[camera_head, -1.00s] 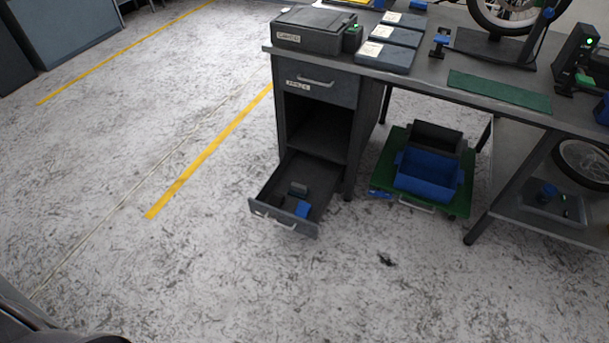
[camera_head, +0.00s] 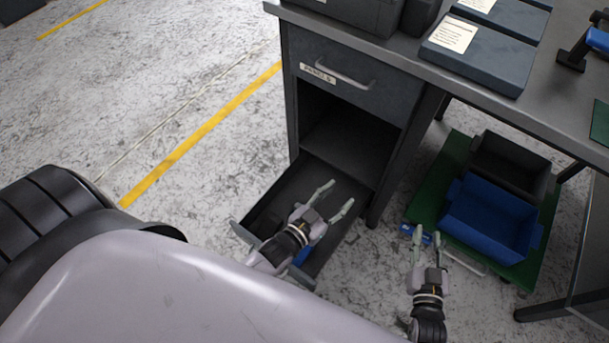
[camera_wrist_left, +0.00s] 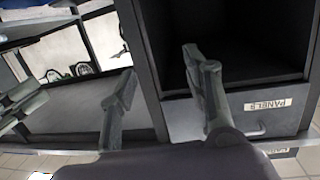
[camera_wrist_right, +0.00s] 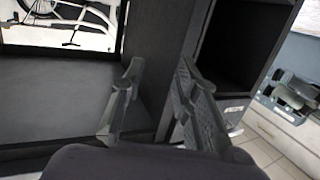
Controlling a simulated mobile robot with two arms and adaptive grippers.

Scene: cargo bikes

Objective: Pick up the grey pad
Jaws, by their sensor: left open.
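I cannot make out the grey pad in any current view. The pulled-out lower drawer (camera_head: 288,192) is partly covered by my left gripper (camera_head: 338,196) and arm. A blue piece (camera_head: 302,256) shows in the drawer beside that gripper. My left gripper is open and empty above the drawer, fingers pointing toward the cabinet; its spread fingers also show in the left wrist view (camera_wrist_left: 160,78). My right gripper (camera_head: 427,238) is open and empty, right of the drawer and in front of the green platform; its parted fingers also show in the right wrist view (camera_wrist_right: 160,75).
The cabinet has a closed upper drawer (camera_head: 345,85) labelled PANELS above an open dark compartment. The bench top (camera_head: 400,60) overhangs it. A blue bin (camera_head: 490,220) and a dark bin (camera_head: 512,165) stand on the green platform (camera_head: 432,190).

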